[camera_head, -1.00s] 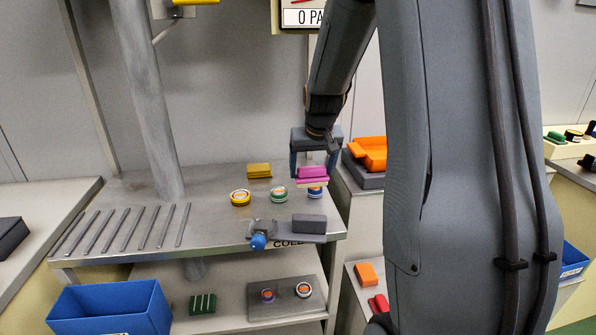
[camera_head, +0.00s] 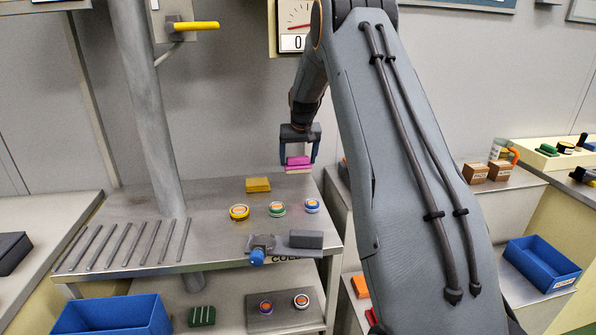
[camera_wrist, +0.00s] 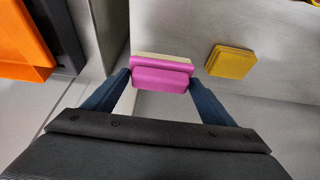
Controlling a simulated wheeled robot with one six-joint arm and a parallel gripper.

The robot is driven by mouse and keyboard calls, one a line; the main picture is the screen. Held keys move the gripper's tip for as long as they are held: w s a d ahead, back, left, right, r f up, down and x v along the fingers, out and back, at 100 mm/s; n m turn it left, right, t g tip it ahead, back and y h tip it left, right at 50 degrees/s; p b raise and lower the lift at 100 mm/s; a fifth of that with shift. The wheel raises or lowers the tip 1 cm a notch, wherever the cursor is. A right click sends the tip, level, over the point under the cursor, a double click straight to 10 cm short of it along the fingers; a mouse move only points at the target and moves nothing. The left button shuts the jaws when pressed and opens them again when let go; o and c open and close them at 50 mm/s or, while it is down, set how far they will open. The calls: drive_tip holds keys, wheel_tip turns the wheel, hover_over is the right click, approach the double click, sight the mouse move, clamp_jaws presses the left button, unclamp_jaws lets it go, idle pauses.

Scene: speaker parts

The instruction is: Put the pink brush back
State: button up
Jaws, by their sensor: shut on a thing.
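The pink brush (camera_head: 298,161) has a magenta back and a pale bristle side facing down. My gripper (camera_head: 299,163) is shut on it and holds it level above the back right of the metal table. In the wrist view the pink brush (camera_wrist: 161,72) sits between the two blue fingertips, its pale edge on the far side. The surface directly beneath the brush is partly hidden by it.
Yellow (camera_head: 239,212), green (camera_head: 277,209) and blue (camera_head: 312,206) round tins stand in front. A grey block (camera_head: 306,239) sits at the front edge. An orange thing (camera_wrist: 25,40) stands beside the table.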

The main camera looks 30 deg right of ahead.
sight(298, 163)
drive_tip(key=shift+p+x, duration=0.6)
drive_tip(key=shift+x, duration=0.9)
wheel_tip(298, 163, down, 4)
drive_tip(key=shift+s+r+p, duration=0.15)
drive_tip(key=shift+p, duration=0.5)
drive_tip(key=shift+w, duration=0.2)
drive_tip(key=shift+c, duration=0.7)
drive_tip(key=o, duration=1.3)
drive_tip(key=shift+o, duration=0.2)
drive_tip(key=shift+f, duration=0.2)
